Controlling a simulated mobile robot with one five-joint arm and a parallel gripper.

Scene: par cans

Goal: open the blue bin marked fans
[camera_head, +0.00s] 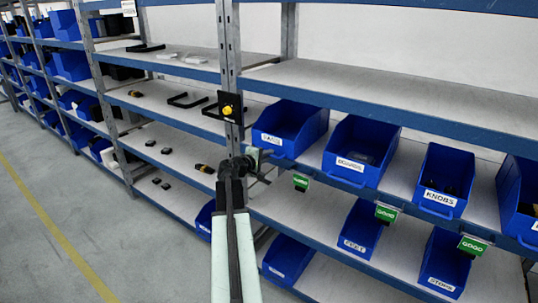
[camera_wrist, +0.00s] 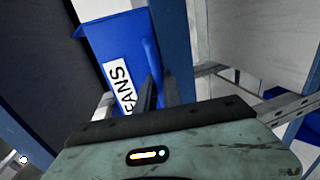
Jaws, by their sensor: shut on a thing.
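The blue bin marked FANS (camera_head: 313,122) stands on the middle shelf, just right of the upright post, with its white label at the front. In the wrist view the bin (camera_wrist: 112,45) fills the upper left, its FANS label turned on its side. My gripper (camera_head: 258,158) is at the bin's lower front. In the wrist view my gripper (camera_wrist: 158,92) has its two dark fingers closed on the bin's blue front handle (camera_wrist: 151,62). My arm hides part of the shelf below the bin in the head view.
Blue bins marked BOARDS (camera_head: 362,150) and KNOBS (camera_head: 444,180) stand to the right on the same shelf. More bins sit on the shelf below. The metal post (camera_head: 229,60) is close to my gripper. The floor at left is clear.

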